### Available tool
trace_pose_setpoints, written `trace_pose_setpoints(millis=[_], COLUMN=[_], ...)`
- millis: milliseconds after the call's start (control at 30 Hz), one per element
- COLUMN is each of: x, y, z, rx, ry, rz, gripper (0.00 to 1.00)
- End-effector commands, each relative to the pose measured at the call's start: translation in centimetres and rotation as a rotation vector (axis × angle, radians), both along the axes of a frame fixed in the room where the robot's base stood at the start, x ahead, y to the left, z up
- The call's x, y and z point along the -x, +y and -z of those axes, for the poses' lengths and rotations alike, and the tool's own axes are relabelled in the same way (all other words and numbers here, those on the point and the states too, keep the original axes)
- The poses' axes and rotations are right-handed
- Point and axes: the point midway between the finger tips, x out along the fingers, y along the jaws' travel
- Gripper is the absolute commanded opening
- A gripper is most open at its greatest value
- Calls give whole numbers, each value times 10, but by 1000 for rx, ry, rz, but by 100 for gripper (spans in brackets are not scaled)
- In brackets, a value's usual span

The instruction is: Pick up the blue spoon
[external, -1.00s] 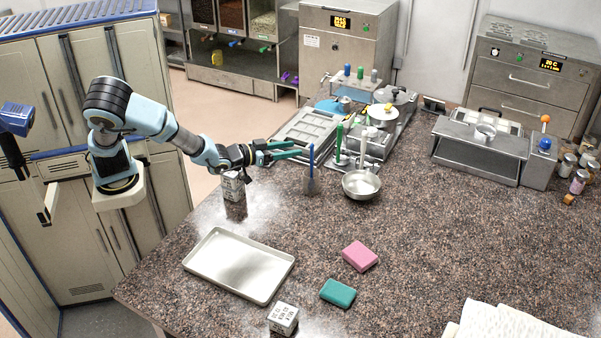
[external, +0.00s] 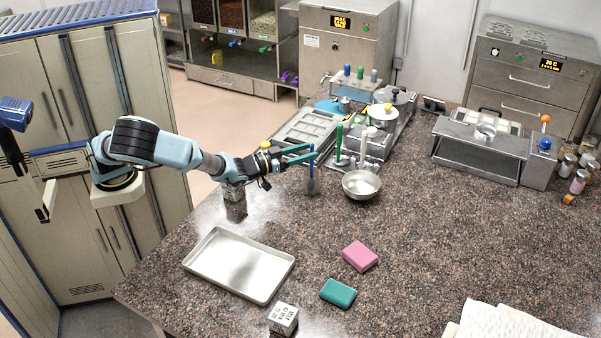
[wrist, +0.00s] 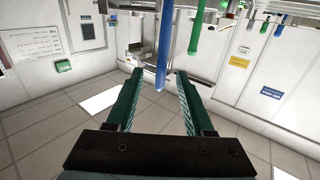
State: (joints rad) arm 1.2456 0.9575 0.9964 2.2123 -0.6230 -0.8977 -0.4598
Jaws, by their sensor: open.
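The blue spoon (external: 311,172) stands upright at the left of the counter, its blue handle up and a grey end down. My gripper (external: 314,152) is open, with its green fingers level with the upper part of the handle. In the wrist view the blue spoon's handle (wrist: 162,50) shows between the two fingertips of my gripper (wrist: 160,73), with a gap on either side. I cannot tell how deep it sits between them. The fingers partly cover the handle in the external view.
A metal pan (external: 361,186) stands close to the right of the spoon, with a green-handled tool (external: 339,140) behind. A metal tray (external: 238,262), pink block (external: 360,256) and teal block (external: 338,292) lie nearer.

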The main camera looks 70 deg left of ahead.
Motion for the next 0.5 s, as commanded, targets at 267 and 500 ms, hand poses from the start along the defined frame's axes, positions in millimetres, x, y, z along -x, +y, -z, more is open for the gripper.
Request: trace_pose_setpoints(millis=[267, 500], x=[-25, -53], y=[5, 10], z=[-3, 0], rx=[-4, -1], ry=[1, 0], rz=[0, 0], gripper=[53, 53])
